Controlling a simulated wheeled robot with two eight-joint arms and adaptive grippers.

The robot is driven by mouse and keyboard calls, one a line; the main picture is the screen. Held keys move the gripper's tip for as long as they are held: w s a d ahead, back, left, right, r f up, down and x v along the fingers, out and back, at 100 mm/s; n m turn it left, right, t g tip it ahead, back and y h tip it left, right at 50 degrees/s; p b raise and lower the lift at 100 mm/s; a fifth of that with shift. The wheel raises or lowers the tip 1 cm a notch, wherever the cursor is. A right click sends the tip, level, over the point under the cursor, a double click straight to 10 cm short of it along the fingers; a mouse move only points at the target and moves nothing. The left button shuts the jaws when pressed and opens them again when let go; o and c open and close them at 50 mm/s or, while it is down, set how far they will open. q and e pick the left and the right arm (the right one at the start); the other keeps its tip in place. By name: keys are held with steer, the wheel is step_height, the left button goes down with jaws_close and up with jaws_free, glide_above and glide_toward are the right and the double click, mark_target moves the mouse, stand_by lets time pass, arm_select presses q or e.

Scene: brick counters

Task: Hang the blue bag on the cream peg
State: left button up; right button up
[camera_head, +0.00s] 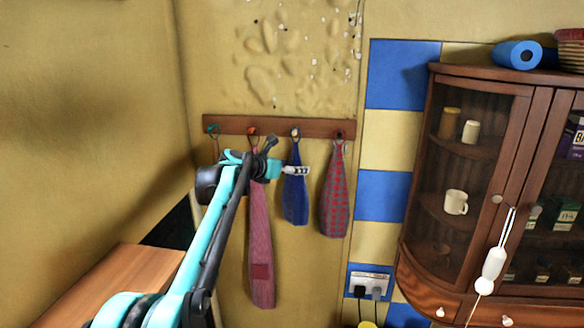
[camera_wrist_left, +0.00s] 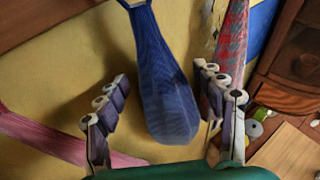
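The blue bag (camera_head: 296,197) hangs against the wall below the cream peg (camera_head: 295,132) on the wooden rack, and its loop appears to be over that peg. My left gripper (camera_head: 297,170) is at the bag's upper part in the head view. In the left wrist view the blue bag (camera_wrist_left: 165,85) hangs between the two spread rows of fingers of the left gripper (camera_wrist_left: 165,105), with visible gaps on both sides. The left gripper is open. The bag's contact with the peg is too small to see clearly. My right gripper is not in view.
A long pink bag (camera_head: 262,240) hangs left of the blue bag, partly behind my left arm. A red checked bag (camera_head: 335,195) hangs close on the right. A wooden glass-door cabinet (camera_head: 415,235) stands farther right. A wooden surface (camera_head: 105,285) is at lower left.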

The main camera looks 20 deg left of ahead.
arm_select(q)
steer(key=shift+s, duration=0.1)
steer(key=v, duration=1.1)
steer(key=s+d+f+m+g+y+b, duration=0.1)
steer(key=s+d+f+m+b, duration=0.35)
steer(key=f, duration=0.65)
steer(key=s+d+f+m+g+b, duration=0.2)
steer(key=s+f+m+b, duration=0.4)
steer(key=s+f+b, duration=0.3)
steer(key=s+d+f+m+g+y+b, duration=0.1)
steer(key=s+d+f+m+b, duration=0.35)
steer(key=f, duration=0.75)
steer(key=s+a+f+m+y+b, duration=0.1)
steer(key=s+f+m+b, duration=0.3)
steer(key=f, duration=0.6)
steer(key=s+f+m+g+y+b, duration=0.1)
steer(key=s+f+m+b, duration=0.4)
steer(key=s+f, duration=0.3)
steer(key=s+a+f+m+y+b, duration=0.1)
steer(key=s+f+m+b, duration=0.4)
steer(key=f, duration=0.8)
steer(key=shift+s+a+m+g+y, duration=0.3)
steer(key=shift+s+m+g+y, duration=0.1)
steer(key=shift+s+m, duration=0.6)
